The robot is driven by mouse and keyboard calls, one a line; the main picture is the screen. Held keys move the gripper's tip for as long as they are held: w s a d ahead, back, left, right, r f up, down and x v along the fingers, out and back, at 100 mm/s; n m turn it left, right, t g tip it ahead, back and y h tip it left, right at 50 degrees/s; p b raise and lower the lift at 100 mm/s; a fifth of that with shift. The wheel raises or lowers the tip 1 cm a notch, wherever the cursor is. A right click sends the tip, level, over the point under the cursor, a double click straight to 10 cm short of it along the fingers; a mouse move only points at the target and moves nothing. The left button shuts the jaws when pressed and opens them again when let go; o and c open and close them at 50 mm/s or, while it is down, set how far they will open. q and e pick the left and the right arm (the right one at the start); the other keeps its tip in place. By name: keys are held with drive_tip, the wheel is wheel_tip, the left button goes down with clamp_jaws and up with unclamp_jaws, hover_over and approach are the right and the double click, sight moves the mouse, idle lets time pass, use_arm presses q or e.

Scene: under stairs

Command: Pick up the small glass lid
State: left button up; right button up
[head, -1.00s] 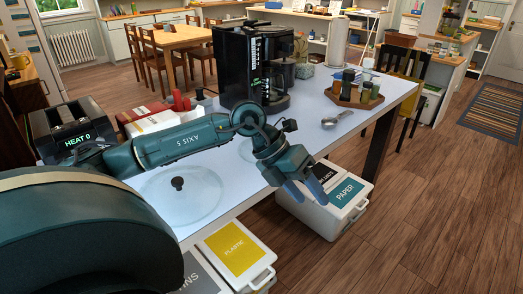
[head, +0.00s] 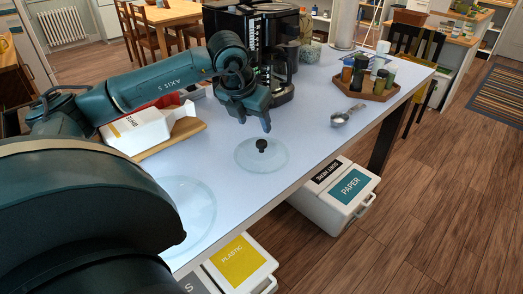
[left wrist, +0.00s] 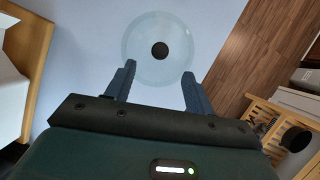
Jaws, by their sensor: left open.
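The small glass lid (head: 246,161), a clear round disc with a black knob, lies flat on the pale table. My left gripper (head: 254,124) is open and empty, fingers pointing down, above and slightly behind the lid's knob in the head view. In the left wrist view the lid (left wrist: 140,38) lies beyond the open fingers of my left gripper (left wrist: 160,80), with its knob roughly centred between them. A larger glass lid (head: 196,208) lies nearer on the table, partly hidden by my arm. My right gripper is not in view.
A black coffee maker (head: 291,50) stands close behind my left gripper. A white carton (head: 135,131) on a wooden board is to the left. A spoon (head: 340,118) and a wooden tray of jars (head: 383,97) are to the right. Bins (head: 330,212) stand below the table's front edge.

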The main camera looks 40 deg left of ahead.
sight(261, 142)
use_arm(q)
drive_tip(key=p+x, duration=0.1)
drive_tip(key=x, duration=0.8)
drive_tip(key=shift+f+p, duration=0.25)
drive_tip(key=shift+p, duration=0.1)
drive_tip(key=c, duration=1.1)
